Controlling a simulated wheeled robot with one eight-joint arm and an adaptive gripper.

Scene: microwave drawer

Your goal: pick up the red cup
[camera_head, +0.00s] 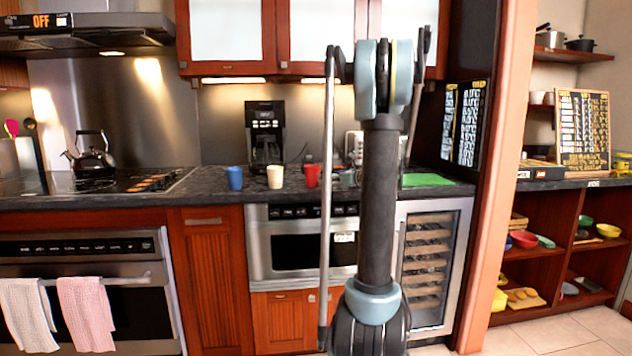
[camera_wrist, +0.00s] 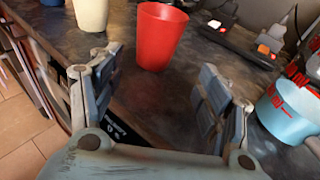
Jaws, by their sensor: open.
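The red cup (camera_head: 312,175) stands upright on the dark countertop, just left of my arm in the head view. It also shows in the wrist view (camera_wrist: 160,36), top centre, beyond the fingertips, with its rim near the top edge. My gripper (camera_wrist: 160,80) is open and empty, its two fingers spread either side of a bare patch of counter. The cup is in line with the gap and appears apart from both fingers. In the head view my arm stands in front and I cannot make out the gripper clearly.
A cream cup (camera_head: 275,176) and a blue cup (camera_head: 235,178) stand left of the red one. A light blue container (camera_wrist: 288,112) is close to the right finger. A coffee maker (camera_head: 265,135) stands behind. The counter edge (camera_wrist: 60,60) runs along the left.

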